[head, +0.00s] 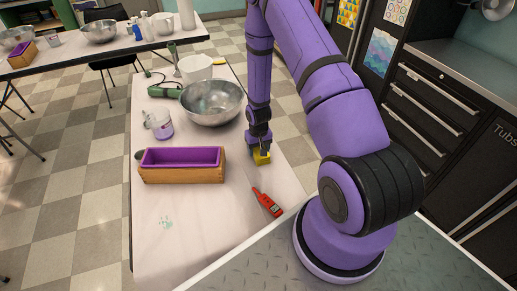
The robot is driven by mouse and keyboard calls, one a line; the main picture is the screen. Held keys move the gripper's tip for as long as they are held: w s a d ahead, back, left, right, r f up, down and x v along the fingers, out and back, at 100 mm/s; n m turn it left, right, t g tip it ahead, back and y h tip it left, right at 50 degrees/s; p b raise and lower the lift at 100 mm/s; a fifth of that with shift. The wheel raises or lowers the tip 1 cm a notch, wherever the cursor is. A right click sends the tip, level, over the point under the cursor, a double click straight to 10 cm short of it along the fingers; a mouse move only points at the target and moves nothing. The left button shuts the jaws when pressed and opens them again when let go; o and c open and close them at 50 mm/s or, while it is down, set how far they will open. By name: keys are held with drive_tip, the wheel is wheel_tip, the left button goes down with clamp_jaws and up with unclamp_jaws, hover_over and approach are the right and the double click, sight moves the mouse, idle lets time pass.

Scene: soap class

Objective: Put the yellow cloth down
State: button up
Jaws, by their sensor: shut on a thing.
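The yellow cloth (262,157) shows as a small yellow piece at the end of my arm, over the right part of the white table (200,252). My gripper (260,147) points down and is shut on the cloth. The cloth is at or just above the table top; I cannot tell whether it touches. Part of it is hidden by the gripper.
A wooden soap mould with a purple liner (182,178) stands left of the gripper. A metal bowl (212,102), a measuring jug (160,126) and a green stick blender (165,91) are further back. A red thermometer (266,203) lies in front. Bare table lies front left.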

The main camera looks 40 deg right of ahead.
drive_tip(key=o, duration=1)
drive_tip(key=shift+f, duration=0.1)
drive_tip(key=shift+o, duration=0.2)
drive_tip(key=s+a+r+t, duration=0.1)
drive_tip(key=s+a+r, duration=0.1)
drive_tip(key=r, duration=1.2)
drive_tip(key=s+a+r+n+t, duration=0.1)
drive_tip(key=a+r, duration=0.1)
drive_tip(key=r, duration=1.1)
drive_tip(key=s+a+r, duration=0.2)
drive_tip(key=a+r, duration=0.1)
drive_tip(key=r, duration=1.1)
drive_tip(key=s+a+r+n+t, duration=0.1)
drive_tip(key=s+a+r, duration=0.2)
drive_tip(key=s+r, duration=0.4)
drive_tip(key=s+a+r+n+t, duration=0.1)
drive_tip(key=s+r, duration=0.5)
drive_tip(key=s, duration=0.7)
drive_tip(key=shift+s+a+r+t, duration=0.4)
drive_tip(key=shift+a+t, duration=0.2)
drive_tip(key=shift+a, duration=0.35)
drive_tip(key=shift+w, duration=0.1)
